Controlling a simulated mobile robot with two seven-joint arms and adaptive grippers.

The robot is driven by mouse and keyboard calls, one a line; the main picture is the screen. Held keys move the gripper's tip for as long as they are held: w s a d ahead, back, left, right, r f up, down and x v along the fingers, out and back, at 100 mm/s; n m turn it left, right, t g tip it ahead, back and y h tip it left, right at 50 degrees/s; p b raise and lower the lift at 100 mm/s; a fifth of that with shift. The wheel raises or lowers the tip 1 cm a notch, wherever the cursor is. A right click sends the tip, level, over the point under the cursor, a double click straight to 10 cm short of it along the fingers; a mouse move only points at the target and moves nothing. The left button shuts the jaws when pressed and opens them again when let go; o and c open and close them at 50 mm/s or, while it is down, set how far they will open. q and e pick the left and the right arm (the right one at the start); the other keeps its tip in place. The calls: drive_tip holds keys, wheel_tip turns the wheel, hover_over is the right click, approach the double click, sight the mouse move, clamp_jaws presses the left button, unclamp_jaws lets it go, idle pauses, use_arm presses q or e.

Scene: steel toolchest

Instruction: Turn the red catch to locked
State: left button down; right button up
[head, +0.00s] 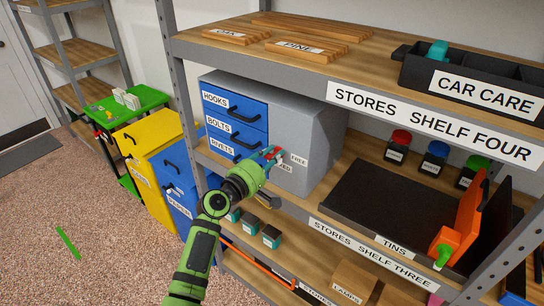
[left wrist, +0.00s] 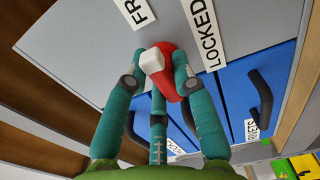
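My right gripper is out of view.
Blue drawers (head: 233,115) with dark handles front the cabinet. An upper shelf (head: 390,88) overhangs it. A black tray (head: 390,212), an orange upright piece (head: 468,215) and several small jars stand to the right. Small boxes (head: 272,236) sit below the arm.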

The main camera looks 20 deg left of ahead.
use_arm(q)
drive_tip(key=shift+m, duration=0.3)
drive_tip(key=m+b, duration=0.2)
drive_tip(key=shift+f+m, duration=0.1)
drive_tip(key=shift+m, duration=0.3)
drive_tip(key=m+b, duration=0.2)
drive_tip(key=m, duration=0.3)
drive_tip(key=shift+s+d, duration=0.1)
drive_tip(key=shift+d, duration=0.05)
drive_tip(key=m+b, duration=0.1)
drive_tip(key=m, duration=0.3)
drive_tip(key=shift+m, duration=0.4)
drive_tip(key=shift+d+f+m, duration=0.1)
drive_tip(key=shift+m, duration=2.2)
drive_tip(key=c, duration=1)
unclamp_jaws()
drive_tip(key=shift+c, duration=0.2)
